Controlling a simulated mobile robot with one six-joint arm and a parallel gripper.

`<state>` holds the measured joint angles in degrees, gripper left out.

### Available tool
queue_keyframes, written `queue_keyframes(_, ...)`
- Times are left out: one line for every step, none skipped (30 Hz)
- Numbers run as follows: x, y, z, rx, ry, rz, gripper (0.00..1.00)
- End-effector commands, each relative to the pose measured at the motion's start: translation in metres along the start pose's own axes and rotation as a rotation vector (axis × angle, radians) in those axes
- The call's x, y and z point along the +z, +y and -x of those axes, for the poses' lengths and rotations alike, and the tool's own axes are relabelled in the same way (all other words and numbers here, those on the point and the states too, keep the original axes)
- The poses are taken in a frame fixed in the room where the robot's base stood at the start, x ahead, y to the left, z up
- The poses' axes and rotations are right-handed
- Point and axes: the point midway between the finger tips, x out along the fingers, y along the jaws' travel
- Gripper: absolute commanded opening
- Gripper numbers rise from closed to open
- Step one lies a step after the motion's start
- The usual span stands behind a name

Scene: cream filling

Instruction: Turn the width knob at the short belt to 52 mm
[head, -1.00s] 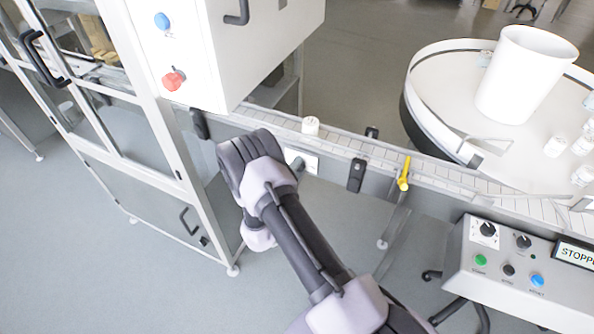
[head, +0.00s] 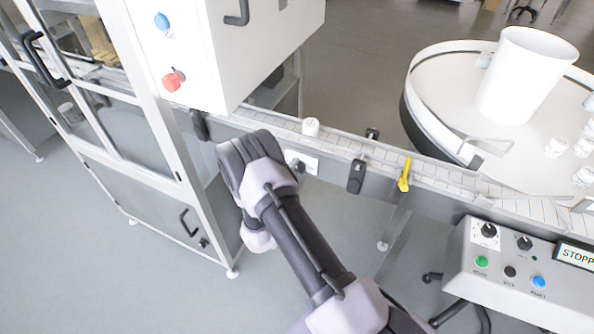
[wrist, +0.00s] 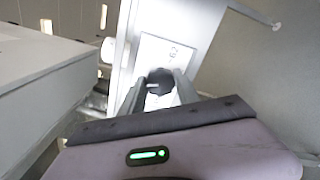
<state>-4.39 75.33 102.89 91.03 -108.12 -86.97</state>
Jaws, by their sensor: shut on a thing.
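The width knob (wrist: 160,80) is a dark round knob on a white plate (wrist: 167,48) on the side of the short belt (head: 345,142). The plate also shows in the head view (head: 310,163), partly covered by my arm. My gripper (wrist: 160,90) has its two fingers on either side of the knob and is shut on it. The scale marks are too small and blurred to read, so I cannot tell the set width. In the head view my wrist hides the fingers.
A yellow lever (head: 405,175) and a black clamp (head: 356,176) stick out to the right. A white machine cabinet (head: 255,50) overhangs at left. A control box (head: 530,265) stands front right.

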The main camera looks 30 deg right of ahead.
Motion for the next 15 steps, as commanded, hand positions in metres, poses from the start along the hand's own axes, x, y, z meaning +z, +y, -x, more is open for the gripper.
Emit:
queue_keyframes(0.0002, -0.0014, 0.0003, -0.003, 0.0, 0.001, 0.0)
queue_keyframes(0.0002, -0.0014, 0.0003, -0.003, 0.0, 0.001, 0.0)
queue_keyframes(0.0002, -0.0014, 0.0003, -0.003, 0.0, 0.001, 0.0)
queue_keyframes(0.0002, -0.0014, 0.0003, -0.003, 0.0, 0.0, 0.0)
queue_keyframes(0.0002, -0.0014, 0.0003, -0.003, 0.0, 0.0, 0.0)
queue_keyframes(0.0002, -0.0014, 0.0003, -0.003, 0.0, 0.0, 0.0)
queue_keyframes(0.0002, -0.0014, 0.0003, -0.003, 0.0, 0.0, 0.42)
queue_keyframes(0.0002, -0.0014, 0.0003, -0.003, 0.0, 0.0, 0.47)
queue_keyframes(0.0002, -0.0013, 0.0003, -0.002, 0.0, 0.0, 0.55)
queue_keyframes(0.0002, -0.0012, 0.0003, -0.002, 0.0, 0.0, 0.59)
queue_keyframes(0.0001, -0.001, 0.0002, -0.002, 0.0, 0.0, 0.59)
queue_keyframes(0.0001, -0.0009, 0.0002, -0.002, 0.0, -0.001, 0.59)
queue_keyframes(0.0001, -0.0008, 0.0002, -0.001, 0.0, -0.001, 0.59)
queue_keyframes(0.0001, -0.0007, 0.0002, -0.001, 0.0, -0.001, 0.59)
queue_keyframes(0.0001, -0.0006, 0.0001, -0.001, 0.0, -0.001, 0.59)
